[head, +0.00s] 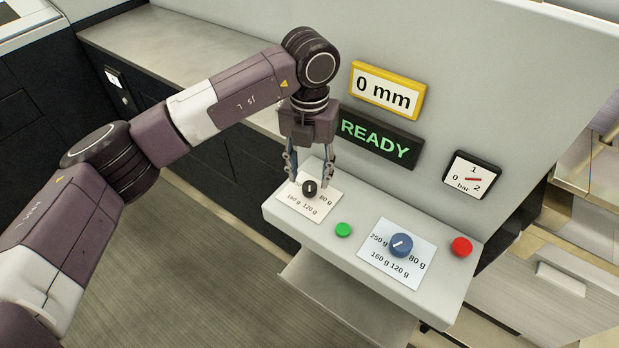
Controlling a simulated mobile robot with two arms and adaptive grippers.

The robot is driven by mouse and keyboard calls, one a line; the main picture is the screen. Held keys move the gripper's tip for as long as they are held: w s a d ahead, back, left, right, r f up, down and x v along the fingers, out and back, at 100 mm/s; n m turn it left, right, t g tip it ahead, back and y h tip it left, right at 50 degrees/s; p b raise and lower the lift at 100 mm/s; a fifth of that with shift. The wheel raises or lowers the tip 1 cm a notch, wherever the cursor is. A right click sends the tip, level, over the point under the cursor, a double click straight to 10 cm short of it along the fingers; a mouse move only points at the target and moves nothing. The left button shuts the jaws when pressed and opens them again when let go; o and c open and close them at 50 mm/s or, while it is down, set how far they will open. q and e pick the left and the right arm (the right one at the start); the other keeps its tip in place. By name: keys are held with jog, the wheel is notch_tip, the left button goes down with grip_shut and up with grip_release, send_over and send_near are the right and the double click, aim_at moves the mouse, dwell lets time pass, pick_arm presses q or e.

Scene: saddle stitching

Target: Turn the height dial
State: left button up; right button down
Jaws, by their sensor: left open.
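Two dials sit on the light console. A black dial (309,188) with a white pointer mark is on the left white label card. A blue dial (400,245) with a white pointer mark is on the right card, among the marks 250 g, 160 g, 120 g and 80 g. I cannot read which dial is for height. My left gripper (310,182) points down at the black dial, its open fingers on either side of it. I cannot tell whether they touch it. Part of that card's print is hidden. My right gripper is not in view.
A green button (343,230) and a red button (461,247) are on the console (337,250). A yellow-framed display (388,91) reads 0 mm, a dark display (378,138) reads READY, and a pressure gauge (472,176) hangs on the panel behind.

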aim_at(309, 186)
pick_arm(q)
jog(key=shift+f+p, duration=0.35)
jog(key=shift+f, duration=1.35)
jog(key=shift+c, duration=0.3)
